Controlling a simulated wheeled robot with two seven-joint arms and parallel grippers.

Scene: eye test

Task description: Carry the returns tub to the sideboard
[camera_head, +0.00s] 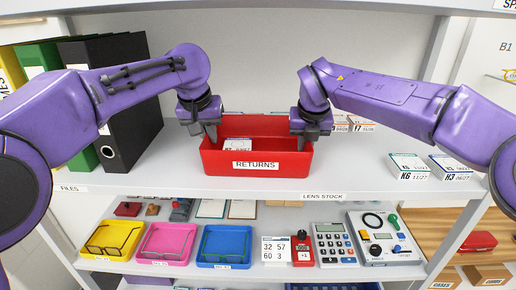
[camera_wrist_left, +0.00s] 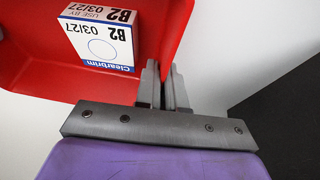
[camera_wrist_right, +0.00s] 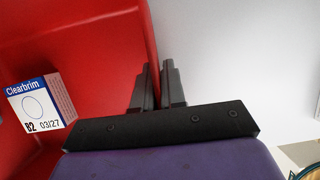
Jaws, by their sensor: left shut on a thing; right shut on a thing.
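The red returns tub (camera_head: 222,166), with a "RETURNS" label on its front, sits on or just above the white upper shelf, under the head view's centre. A white and blue "Clearbrim" B2 box lies inside it, shown in the left wrist view (camera_wrist_left: 103,38) and the right wrist view (camera_wrist_right: 40,103). My left gripper (camera_head: 207,136) is shut on the tub's left wall. My right gripper (camera_head: 304,143) is shut on its right wall. In both wrist views the fingers straddle the red rim. The sideboard cannot be identified in these views.
Black binders (camera_head: 128,100) stand left of the tub. Small lens boxes (camera_head: 409,167) lie to the right. The lower shelf holds yellow, pink and blue trays (camera_head: 224,246) with glasses, a calculator (camera_head: 335,244) and a control box (camera_head: 385,238). Shelf between tub and right boxes is clear.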

